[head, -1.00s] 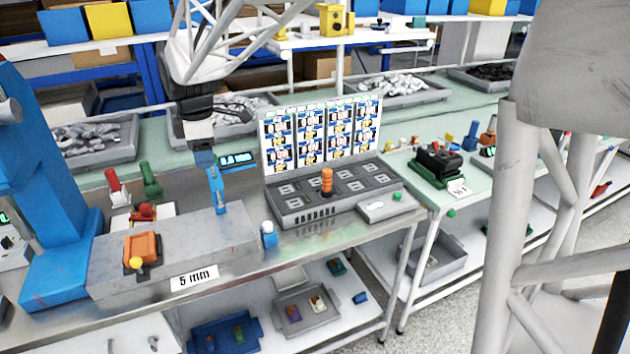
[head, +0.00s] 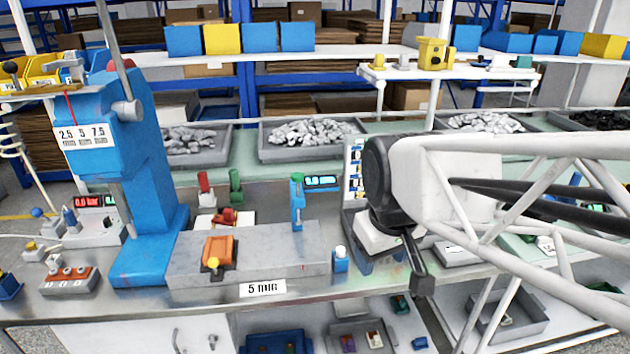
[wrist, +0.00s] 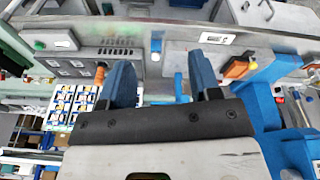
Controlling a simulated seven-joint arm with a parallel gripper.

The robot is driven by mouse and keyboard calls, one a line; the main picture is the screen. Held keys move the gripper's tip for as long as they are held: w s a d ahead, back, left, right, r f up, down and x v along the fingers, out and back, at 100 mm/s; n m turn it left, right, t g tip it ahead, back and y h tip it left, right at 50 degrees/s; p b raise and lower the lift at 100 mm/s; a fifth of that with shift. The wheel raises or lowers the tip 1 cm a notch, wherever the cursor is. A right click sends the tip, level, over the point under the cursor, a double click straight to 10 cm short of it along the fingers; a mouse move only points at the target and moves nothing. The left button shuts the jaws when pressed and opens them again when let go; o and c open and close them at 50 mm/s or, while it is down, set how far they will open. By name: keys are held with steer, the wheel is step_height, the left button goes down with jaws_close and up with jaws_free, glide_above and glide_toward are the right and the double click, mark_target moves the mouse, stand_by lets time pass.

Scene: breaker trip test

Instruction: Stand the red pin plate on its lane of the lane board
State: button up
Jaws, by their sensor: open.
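My gripper (wrist: 163,78) is open in the wrist view, its two blue fingers apart with nothing held between them. In the head view it hangs at the right, in front of the picture panel. I cannot tell for sure which thing is the red pin plate. A small red part (head: 227,217) lies on a white pad behind the grey block, well left of my gripper, its shape too small to read. A red upright piece (head: 204,187) stands behind it. I cannot make out the lane board with certainty; my arm covers part of the bench.
A blue press (head: 140,190) stands at the left. The long grey block (head: 185,265) carries an orange part (head: 218,252) and a blue upright fixture (head: 297,205). A small white-capped bottle (head: 341,260) stands beside it. The picture panel (wrist: 72,103) and orange knob (wrist: 100,75) show in the wrist view.

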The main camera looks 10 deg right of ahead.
steer(key=s+d+f+m, duration=0.1)
steer(key=s+f+m, duration=0.1)
steer(key=s, duration=0.3)
steer(key=shift+s+f+m, duration=0.2)
steer(key=shift+s+m, duration=0.15)
steer(key=shift+m, duration=0.15)
steer(key=shift+d, duration=0.1)
stand_by(0.7)
